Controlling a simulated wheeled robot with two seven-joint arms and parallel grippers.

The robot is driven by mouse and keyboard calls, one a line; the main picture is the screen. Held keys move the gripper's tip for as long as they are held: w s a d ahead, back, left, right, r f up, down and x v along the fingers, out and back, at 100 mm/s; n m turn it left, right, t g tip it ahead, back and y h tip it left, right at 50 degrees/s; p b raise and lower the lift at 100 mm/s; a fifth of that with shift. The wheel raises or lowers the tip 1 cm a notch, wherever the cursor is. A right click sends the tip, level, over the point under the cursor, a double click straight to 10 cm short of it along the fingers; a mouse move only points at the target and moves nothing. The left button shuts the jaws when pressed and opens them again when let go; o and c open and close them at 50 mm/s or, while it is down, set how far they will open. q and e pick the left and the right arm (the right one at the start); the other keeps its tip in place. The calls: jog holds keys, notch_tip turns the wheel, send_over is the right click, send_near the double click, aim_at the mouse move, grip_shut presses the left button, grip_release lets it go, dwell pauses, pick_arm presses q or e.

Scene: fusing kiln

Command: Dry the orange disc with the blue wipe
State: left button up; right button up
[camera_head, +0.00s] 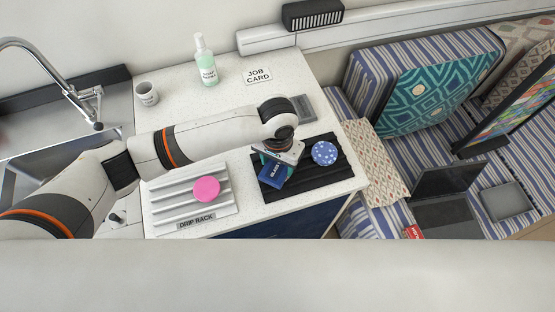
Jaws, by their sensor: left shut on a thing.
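My left gripper (284,153) comes in from the left and reaches down over the black ribbed mat (290,188). It is shut on the blue wipe (271,177), a dark blue cloth with white lettering, low over the left part of the mat. Whether the wipe touches the mat I cannot tell. No orange disc shows; the gripper and wipe cover part of the mat. A blue disc with pale dots (324,153) lies on the mat to the right of the gripper. My right gripper is out of view.
A pink disc (206,189) lies on the white drip rack (168,208), left of the mat. A green spray bottle (206,66), a mug (147,93) and a job card (257,76) stand or lie at the back. A sink (55,148) is left; cushioned seating is right.

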aim_at(277, 166)
pick_arm(q)
jog(key=shift+f, duration=0.25)
jog(key=o, duration=0.6)
jog(key=shift+r+p, duration=0.25)
jog(key=shift+p, duration=0.4)
dwell(1.0)
jog(key=c, duration=0.9)
jog(key=shift+o, duration=0.2)
jog(key=shift+r+p, duration=2.55)
jog(key=shift+p, duration=0.5)
